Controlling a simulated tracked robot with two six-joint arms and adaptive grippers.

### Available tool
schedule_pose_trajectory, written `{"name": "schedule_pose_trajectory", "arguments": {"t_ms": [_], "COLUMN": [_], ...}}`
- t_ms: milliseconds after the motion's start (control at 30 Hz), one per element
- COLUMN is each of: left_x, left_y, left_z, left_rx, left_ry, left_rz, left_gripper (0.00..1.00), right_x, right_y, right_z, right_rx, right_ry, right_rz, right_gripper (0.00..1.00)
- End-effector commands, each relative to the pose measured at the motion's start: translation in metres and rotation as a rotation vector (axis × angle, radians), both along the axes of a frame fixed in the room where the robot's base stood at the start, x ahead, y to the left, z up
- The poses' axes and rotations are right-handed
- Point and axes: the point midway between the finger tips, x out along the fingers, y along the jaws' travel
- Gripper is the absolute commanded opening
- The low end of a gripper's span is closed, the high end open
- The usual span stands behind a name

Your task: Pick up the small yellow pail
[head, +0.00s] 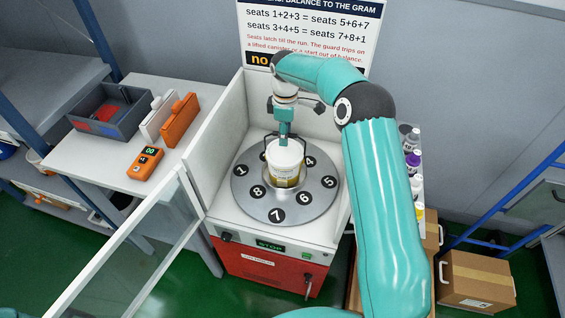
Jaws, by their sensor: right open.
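A small pail (286,172), white above and yellowish on its lower side, stands upright near the middle of the round grey turntable (246,160). My right gripper (285,142) is directly above the pail, pointing down, at its top rim. The right gripper is open. Thin dark parts show on both sides of the pail's top; I cannot tell whether they are fingers or a handle. My right arm covers the area to the right of the turntable. My left gripper is not in view.
White walls (213,122) stand behind and beside the turntable, with a clear panel (140,245) at front left. A side table holds a grey bin (88,122), an orange device (145,163) and upright cases (180,120). Bottles (413,160) stand at right, partly behind my arm.

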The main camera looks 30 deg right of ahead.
Motion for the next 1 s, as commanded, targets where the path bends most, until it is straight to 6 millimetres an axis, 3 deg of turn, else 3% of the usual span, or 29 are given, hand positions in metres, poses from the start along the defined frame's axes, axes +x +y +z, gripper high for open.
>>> {"name": "schedule_pose_trajectory", "arguments": {"t_ms": [300, 567, 1000], "left_x": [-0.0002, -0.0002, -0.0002], "left_y": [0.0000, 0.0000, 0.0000], "left_z": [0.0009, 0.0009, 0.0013], "left_rx": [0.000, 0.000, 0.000], "left_ry": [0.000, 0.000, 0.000], "left_rz": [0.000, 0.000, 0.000], "left_gripper": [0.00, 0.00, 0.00], "right_x": [-0.0004, -0.0004, 0.0008], "right_y": [-0.0002, -0.0002, -0.0003], "right_z": [-0.0076, -0.0072, -0.0044], "right_rx": [0.000, 0.000, -0.001], "right_ry": [0.000, 0.000, -0.004], "right_rz": [-0.001, -0.001, -0.001], "right_gripper": [0.45, 0.01, 0.00]}}
